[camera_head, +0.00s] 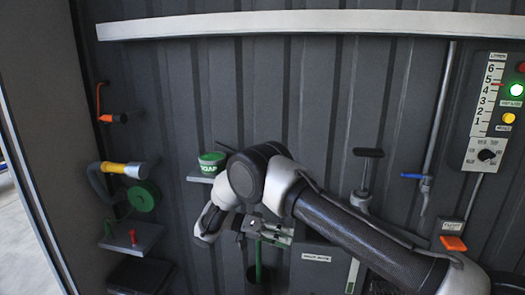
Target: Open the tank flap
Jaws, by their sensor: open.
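My arm reaches in from the lower right and bends down in the middle of the head view. My gripper (268,236) is a small silver piece below the arm's elbow, partly covered by my own links. It is open, and I see nothing held in it. A green upright piece (258,262) shows just below it, in front of a dark round opening or cup; I cannot tell whether they touch. I cannot make out a tank flap for certain; my arm hides part of the wall's lower middle.
At left are a yellow hose nozzle (124,169), a green reel (143,196) and a shelf with a red knob (132,236). A green soap tub (211,160), T-handle (367,153), blue valve lever (411,176), control panel (488,110) and orange piece (453,243) line the ribbed wall.

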